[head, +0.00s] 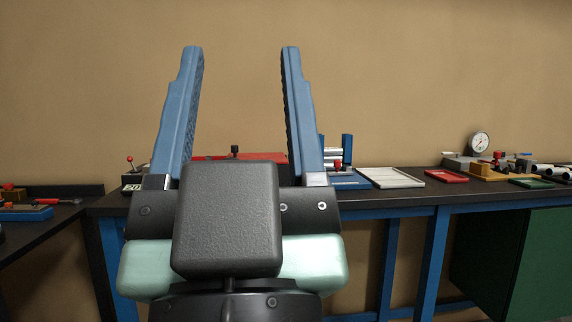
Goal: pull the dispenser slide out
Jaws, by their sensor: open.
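My gripper (241,52) fills the middle of the view, with its two blue fingers pointing up and spread wide apart. Nothing is between the fingers.
The dark bench (420,203) has blue legs. On it are a red object (262,156) behind my gripper, a white tray (391,178), a red tray (446,176), a green tray (531,183) and a dial gauge (480,143). A green cabinet (545,262) stands below right. Another bench is at left.

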